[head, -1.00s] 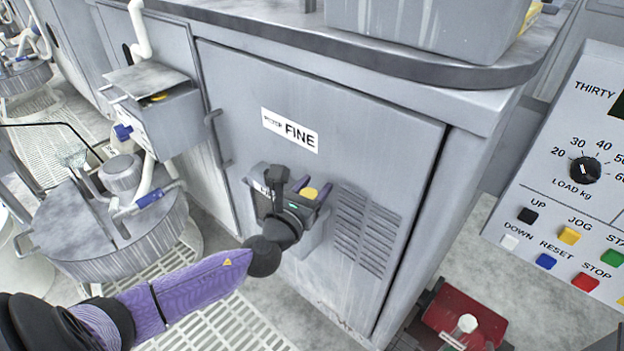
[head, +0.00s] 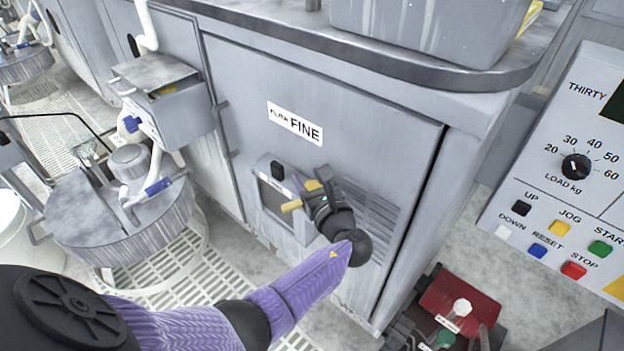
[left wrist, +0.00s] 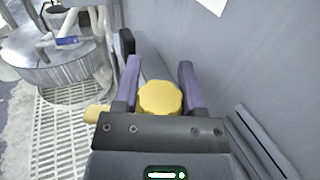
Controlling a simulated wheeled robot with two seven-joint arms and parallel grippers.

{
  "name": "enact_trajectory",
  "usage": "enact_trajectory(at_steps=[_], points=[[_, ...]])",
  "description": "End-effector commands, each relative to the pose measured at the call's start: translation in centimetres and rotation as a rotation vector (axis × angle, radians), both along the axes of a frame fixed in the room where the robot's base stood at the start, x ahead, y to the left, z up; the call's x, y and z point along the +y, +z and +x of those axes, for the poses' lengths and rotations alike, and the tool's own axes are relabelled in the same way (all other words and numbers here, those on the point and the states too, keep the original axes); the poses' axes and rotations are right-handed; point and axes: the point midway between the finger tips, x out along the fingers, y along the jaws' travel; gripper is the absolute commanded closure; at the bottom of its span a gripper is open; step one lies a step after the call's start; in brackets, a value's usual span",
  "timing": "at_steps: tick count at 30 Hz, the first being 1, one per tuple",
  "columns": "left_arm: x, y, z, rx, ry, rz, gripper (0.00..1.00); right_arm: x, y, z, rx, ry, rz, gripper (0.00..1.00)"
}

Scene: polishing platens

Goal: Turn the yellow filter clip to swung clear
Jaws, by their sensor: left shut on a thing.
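The yellow filter clip shows as a rounded knob (left wrist: 160,97) between the two purple-edged fingers of my left gripper in the left wrist view. My left gripper (head: 318,186) is shut on it at the right side of a grey filter housing (head: 274,212) on the cabinet front. A yellow stub (head: 291,206) sticks out to the left of the gripper; it also shows in the left wrist view (left wrist: 97,114). The gripper hides most of the clip and its mount in the head view. My right gripper is not in view.
The cabinet door (head: 345,110) carries a FINE label (head: 295,124) and louvres right of the housing. A control panel (head: 560,190) stands at the right. A red box (head: 455,305) lies on the floor. A round grey drum (head: 125,225) stands at the left.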

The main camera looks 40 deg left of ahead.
Motion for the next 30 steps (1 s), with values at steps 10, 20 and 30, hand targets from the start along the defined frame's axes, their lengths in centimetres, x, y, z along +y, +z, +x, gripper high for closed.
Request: enact_trajectory(at_steps=[10,20,30], points=[[0.2,-0.2,-0.3,-0.002,0.260,-0.001,1.00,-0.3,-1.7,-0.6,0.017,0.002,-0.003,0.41],[0.2,0.0,-0.6,-0.003,0.392,0.001,1.00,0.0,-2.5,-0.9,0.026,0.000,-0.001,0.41],[0.3,0.1,-0.7,-0.003,0.423,0.001,1.00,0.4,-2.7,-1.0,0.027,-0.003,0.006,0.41]])
